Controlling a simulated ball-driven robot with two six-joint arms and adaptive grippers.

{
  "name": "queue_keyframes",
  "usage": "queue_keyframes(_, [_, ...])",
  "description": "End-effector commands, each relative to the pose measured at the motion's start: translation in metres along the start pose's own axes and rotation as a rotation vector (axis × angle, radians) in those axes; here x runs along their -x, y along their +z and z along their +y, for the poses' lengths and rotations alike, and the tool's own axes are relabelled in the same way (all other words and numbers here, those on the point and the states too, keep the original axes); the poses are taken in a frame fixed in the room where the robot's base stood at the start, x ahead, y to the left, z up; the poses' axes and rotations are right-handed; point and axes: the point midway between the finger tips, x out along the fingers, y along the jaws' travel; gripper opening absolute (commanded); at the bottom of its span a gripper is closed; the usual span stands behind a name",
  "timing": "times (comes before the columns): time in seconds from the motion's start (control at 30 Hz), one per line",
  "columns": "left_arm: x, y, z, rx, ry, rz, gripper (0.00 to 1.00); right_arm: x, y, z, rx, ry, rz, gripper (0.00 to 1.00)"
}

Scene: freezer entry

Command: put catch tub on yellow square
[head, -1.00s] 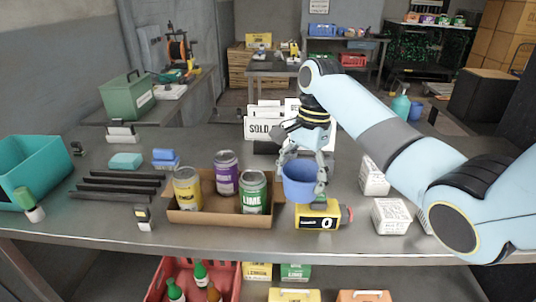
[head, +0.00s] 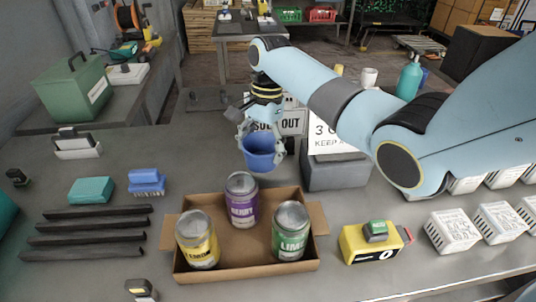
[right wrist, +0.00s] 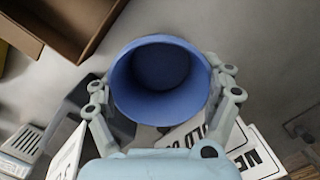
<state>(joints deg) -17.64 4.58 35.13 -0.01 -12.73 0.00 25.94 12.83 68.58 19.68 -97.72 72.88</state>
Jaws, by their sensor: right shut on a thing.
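The blue catch tub (head: 260,160) is upright, its open mouth upward, behind the cardboard box on the grey bench. My right gripper (head: 262,146) is shut on it, with a finger on either side. It appears to be held above the bench top. In the right wrist view the tub (right wrist: 160,82) is seen from above and looks empty, between the fingers of my right gripper (right wrist: 162,90). I cannot make out a yellow square on the bench. My left gripper is out of view.
A cardboard box (head: 248,274) holds yellow, purple and green cans. A yellow device (head: 360,244) marked 0 stands right of it, near several white cartons (head: 452,232).

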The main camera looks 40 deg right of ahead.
Motion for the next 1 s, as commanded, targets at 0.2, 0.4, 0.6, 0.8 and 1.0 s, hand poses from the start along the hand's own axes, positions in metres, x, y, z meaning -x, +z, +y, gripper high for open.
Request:
queue_keyframes(0.2, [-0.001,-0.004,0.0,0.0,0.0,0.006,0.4,-0.029,-0.004,0.0,0.0,0.002,-0.002,0.6])
queue_keyframes(0.4, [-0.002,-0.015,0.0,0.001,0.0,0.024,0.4,-0.047,-0.007,-0.001,0.0,-0.001,0.0,0.6])
queue_keyframes(0.6, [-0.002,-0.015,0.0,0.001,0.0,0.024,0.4,-0.046,-0.007,-0.001,0.0,-0.002,0.0,0.6])
queue_keyframes(0.8, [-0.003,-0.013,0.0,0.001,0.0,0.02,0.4,-0.048,-0.007,-0.001,0.0,-0.002,0.0,0.92])
queue_keyframes(1.0, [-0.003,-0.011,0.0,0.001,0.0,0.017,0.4,-0.048,-0.007,-0.001,0.0,-0.001,0.0,1.0])
